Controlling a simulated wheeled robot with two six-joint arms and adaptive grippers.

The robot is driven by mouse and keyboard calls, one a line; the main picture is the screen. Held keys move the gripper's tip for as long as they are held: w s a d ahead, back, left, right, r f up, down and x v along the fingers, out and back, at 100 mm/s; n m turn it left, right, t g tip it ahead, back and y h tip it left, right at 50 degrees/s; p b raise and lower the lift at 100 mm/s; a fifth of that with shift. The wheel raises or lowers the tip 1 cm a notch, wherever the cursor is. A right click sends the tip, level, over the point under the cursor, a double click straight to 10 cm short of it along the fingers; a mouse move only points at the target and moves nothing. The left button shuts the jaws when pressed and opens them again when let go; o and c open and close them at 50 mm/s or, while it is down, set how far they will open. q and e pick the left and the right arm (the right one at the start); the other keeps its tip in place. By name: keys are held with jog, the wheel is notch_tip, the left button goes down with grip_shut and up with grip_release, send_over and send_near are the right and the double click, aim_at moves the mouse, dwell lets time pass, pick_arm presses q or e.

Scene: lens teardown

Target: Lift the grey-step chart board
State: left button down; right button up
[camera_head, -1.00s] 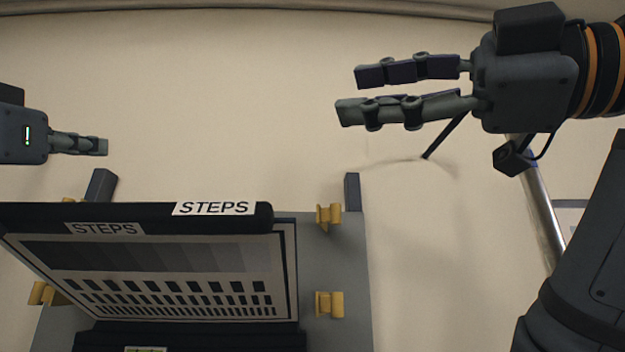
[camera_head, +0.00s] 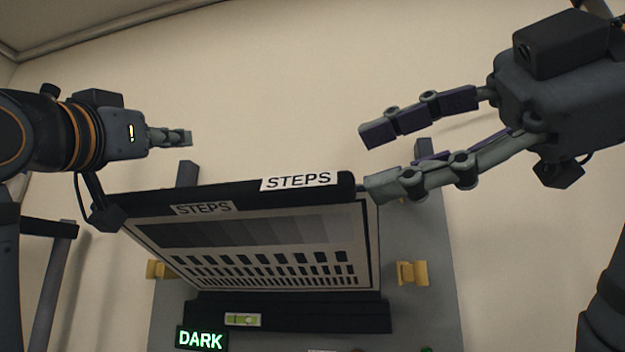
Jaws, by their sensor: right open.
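The grey-step chart board (camera_head: 255,229) leans in the middle of the head view, with a row of grey patches, rows of black blocks and a dark top bar bearing a "STEPS" label. My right gripper (camera_head: 372,160) is open at the board's upper right corner. Its lower finger is close to the end of the top bar; I cannot tell whether they touch. My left gripper (camera_head: 180,137) is above the board's upper left part, apart from it in the picture. Its fingers are seen edge-on, so its opening is hidden.
A grey backing panel (camera_head: 424,290) stands behind the board, with yellow clips (camera_head: 411,273) at its sides. A dark ledge (camera_head: 300,313) under the board carries a small spirit level (camera_head: 243,320). A lit "DARK" sign (camera_head: 201,339) is at lower left. The pale wall above is clear.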

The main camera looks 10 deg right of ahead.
aim_at(283, 206)
jog(key=x, duration=1.1)
grip_shut()
pick_arm(q)
jog(key=shift+s+r, duration=0.1)
jog(key=shift+r, duration=0.55)
pick_arm(e)
jog(key=shift+f, duration=0.1)
pick_arm(q)
jog(key=v, duration=1.2)
